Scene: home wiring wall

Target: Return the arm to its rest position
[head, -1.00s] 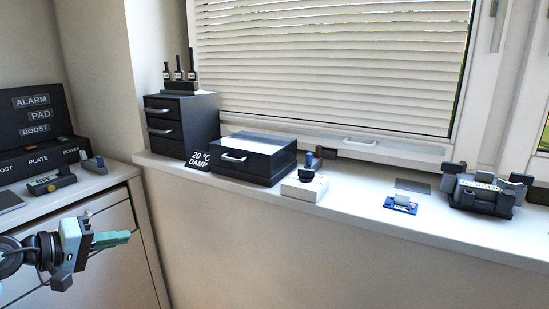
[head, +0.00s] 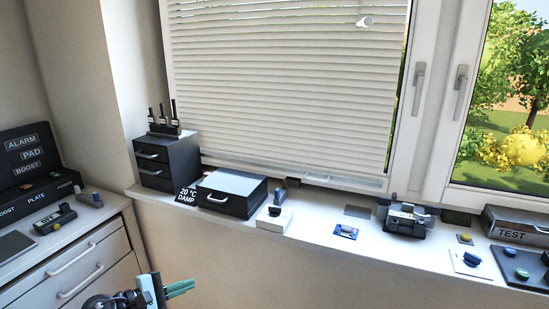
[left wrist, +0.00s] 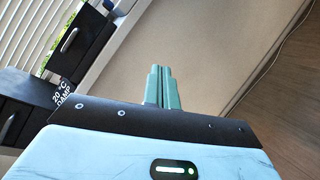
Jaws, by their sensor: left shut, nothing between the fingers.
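My left gripper (head: 181,288) is at the bottom of the head view, left of the middle. Its green fingers point right and lie together with nothing between them. It is in front of the wall below the windowsill, apart from the sill and the drawers. In the left wrist view the closed fingers (left wrist: 161,88) point up against the plain beige wall. The right gripper is in neither view.
The windowsill (head: 335,217) carries a black drawer tower (head: 168,160), a black drawer box (head: 232,192), a white block (head: 273,219), a grey device (head: 405,219) and a TEST case (head: 515,226). A drawer cabinet (head: 80,266) stands left. The wall below the sill is clear.

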